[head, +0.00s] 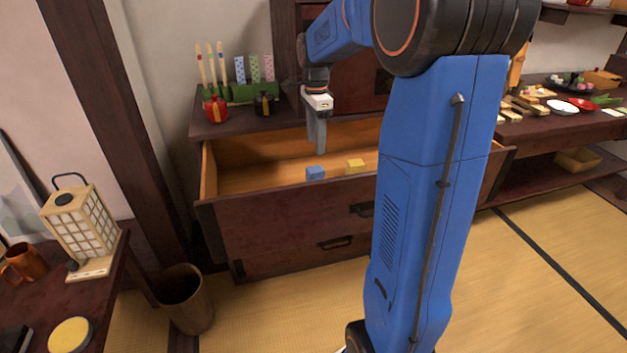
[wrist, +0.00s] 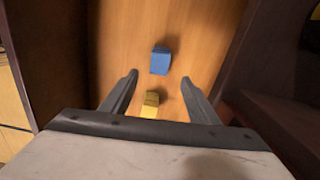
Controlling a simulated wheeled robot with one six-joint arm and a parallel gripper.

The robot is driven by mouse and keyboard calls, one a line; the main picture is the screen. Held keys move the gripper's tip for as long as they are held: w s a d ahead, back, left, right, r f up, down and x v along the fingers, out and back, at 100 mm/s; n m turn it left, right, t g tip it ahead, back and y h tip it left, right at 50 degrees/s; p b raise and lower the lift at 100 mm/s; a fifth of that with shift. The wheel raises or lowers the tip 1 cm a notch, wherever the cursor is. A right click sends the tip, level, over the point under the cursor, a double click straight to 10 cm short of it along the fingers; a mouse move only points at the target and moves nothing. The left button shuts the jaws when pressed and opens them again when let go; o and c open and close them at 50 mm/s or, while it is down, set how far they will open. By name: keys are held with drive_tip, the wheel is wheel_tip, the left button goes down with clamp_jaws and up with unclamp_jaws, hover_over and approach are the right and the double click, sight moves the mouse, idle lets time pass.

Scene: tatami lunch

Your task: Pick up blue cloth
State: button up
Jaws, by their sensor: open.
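The blue cloth (head: 315,173) is a small folded block lying in the open drawer (head: 240,182). In the wrist view the blue cloth (wrist: 160,61) lies on the wooden drawer floor, beyond my fingertips and roughly centred. A yellow folded cloth (head: 355,166) lies just to its right in the head view. In the wrist view the yellow cloth (wrist: 150,104) shows between my fingers, nearer to me than the blue one. My gripper (wrist: 157,82) is open and empty, pointing down into the drawer. In the head view my gripper (head: 318,150) hangs above and behind the blue cloth.
The drawer's dark front panel and side walls surround the cloths. The chest top (head: 240,122) holds a red pot (head: 215,109), a dark pot and a green holder with patterned strips. A lantern (head: 78,225) and a bin (head: 187,299) stand at left. The drawer's left part is empty.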

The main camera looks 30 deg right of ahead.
sight(315, 169)
wheel_tip(315, 169, down, 13)
drive_tip(key=shift+a+f, duration=0.1)
idle(0.6)
drive_tip(key=c, duration=1.1)
drive_tip(key=shift+c, duration=0.2)
